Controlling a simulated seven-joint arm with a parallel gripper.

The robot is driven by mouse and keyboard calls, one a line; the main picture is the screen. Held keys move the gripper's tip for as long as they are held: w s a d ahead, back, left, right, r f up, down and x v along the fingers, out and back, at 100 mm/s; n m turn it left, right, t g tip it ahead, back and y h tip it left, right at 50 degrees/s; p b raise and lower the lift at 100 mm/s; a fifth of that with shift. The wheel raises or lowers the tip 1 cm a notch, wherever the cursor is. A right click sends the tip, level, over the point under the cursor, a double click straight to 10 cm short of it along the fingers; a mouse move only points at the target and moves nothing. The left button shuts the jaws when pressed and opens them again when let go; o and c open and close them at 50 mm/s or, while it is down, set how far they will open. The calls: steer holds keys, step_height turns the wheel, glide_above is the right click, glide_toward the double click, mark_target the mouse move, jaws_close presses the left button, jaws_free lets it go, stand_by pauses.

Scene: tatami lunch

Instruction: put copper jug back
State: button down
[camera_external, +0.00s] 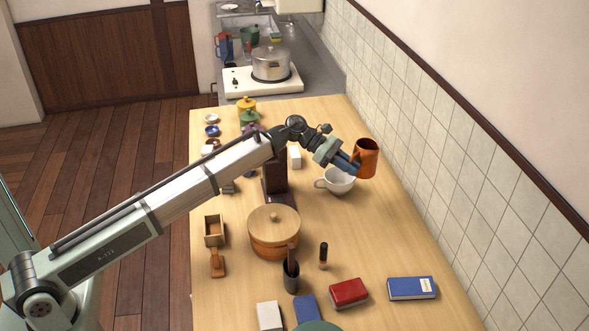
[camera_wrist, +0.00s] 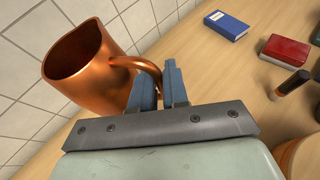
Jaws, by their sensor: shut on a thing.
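The copper jug (camera_external: 367,160) is held up above the right side of the wooden table, near the tiled wall. My gripper (camera_external: 353,167) is shut on the jug's handle. In the wrist view the jug (camera_wrist: 88,65) shows its open mouth and looks tilted. The handle (camera_wrist: 148,68) passes between the two blue-grey fingers of my gripper (camera_wrist: 158,88). In the external view a white cup (camera_external: 338,182) stands on the table just below and left of the jug; the jug's height above the table is hard to tell.
A dark block-like stand (camera_external: 275,180) and a lidded wooden tub (camera_external: 274,232) stand left of the cup. A red box (camera_external: 348,293) and a blue book (camera_external: 411,288) lie nearer the front. The table (camera_external: 400,235) is bare along the right. A pot (camera_external: 271,63) sits on the far stove.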

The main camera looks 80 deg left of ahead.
steer(key=shift+s+d+f+m+g+h, duration=1)
steer(key=shift+d+m+g, duration=0.6)
steer(key=shift+d, duration=1.8)
steer(key=shift+s+d+f+m+g+h, duration=1)
steer(key=shift+d+m+g, duration=0.55)
steer(key=shift+d, duration=1.8)
steer(key=shift+w+f, duration=0.1)
steer(key=shift+f, duration=4.65)
steer(key=shift+f, duration=0.15)
steer(key=c, duration=1.1)
jaws_free()
